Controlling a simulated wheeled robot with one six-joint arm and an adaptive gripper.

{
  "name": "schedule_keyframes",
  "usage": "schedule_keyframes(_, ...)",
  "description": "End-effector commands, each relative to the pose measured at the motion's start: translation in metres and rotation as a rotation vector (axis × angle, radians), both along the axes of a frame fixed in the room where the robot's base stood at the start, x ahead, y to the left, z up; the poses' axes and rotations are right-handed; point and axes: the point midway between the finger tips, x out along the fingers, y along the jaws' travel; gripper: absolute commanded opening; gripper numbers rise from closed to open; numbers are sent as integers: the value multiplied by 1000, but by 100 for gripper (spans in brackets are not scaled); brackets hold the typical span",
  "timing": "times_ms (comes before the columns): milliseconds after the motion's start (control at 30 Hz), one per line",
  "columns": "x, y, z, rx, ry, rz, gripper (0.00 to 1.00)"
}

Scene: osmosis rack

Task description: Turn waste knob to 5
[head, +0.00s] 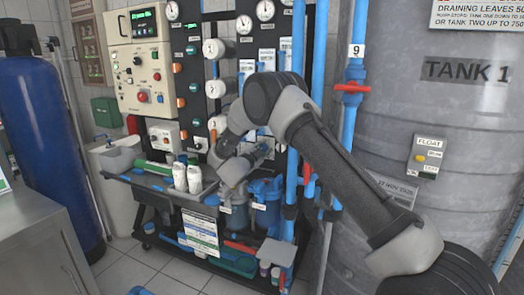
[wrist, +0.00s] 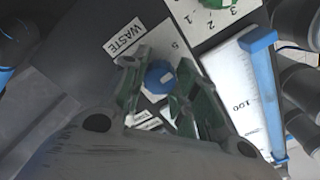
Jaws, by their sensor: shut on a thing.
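In the wrist view, the blue waste knob (wrist: 158,77) sits between the green fingers of my gripper (wrist: 157,84), which is shut on it. A white WASTE label (wrist: 122,37) is beside it at the upper left. A 5 on the white dial plate (wrist: 171,45) shows just above the knob. A pale mark shows on the knob's face, and the fingers cover parts of the dial, so I cannot tell the exact setting. In the head view, my wrist is at the rack's lower front and the knob is hidden.
A green knob (wrist: 208,5) and a blue-edged flow meter (wrist: 262,92) are close by in the wrist view. Blue pipes (head: 298,95), a red valve handle (head: 352,88) and a grey tank (head: 440,110) flank my arm. White bottles (head: 180,176) stand on the tray below.

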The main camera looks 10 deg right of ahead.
Motion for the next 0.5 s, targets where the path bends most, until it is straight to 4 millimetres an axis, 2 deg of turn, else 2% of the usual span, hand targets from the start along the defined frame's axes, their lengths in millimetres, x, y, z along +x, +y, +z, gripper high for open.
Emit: schedule_keyframes(500, 0, 1, -2, -236, 175, 4, 5)
